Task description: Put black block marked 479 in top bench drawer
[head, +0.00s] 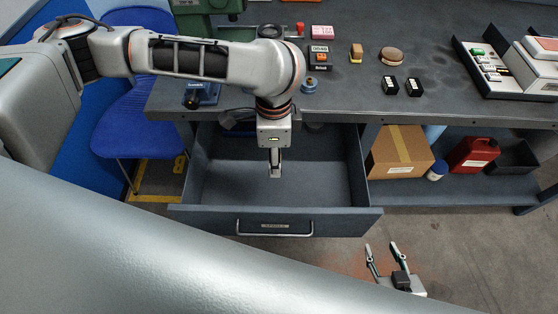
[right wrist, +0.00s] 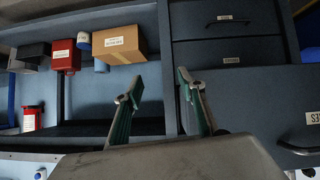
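Two small black blocks with white labels, one (head: 390,85) to the left of the other (head: 414,87), stand on the bench top; their numbers are too small to read. A bench drawer (head: 330,222) under the top is pulled out, and its visible floor looks bare. My left gripper (head: 275,172) points down over the inside of this drawer; its fingers look narrow from this side, and no held object shows. My right gripper (head: 386,252) is open and empty, low in front of the bench, right of the drawer; its spread fingers show in the right wrist view (right wrist: 158,88).
A cardboard box (head: 402,152) and red container (head: 473,154) stand on the lower shelf. A blue chair (head: 135,120) is at left.

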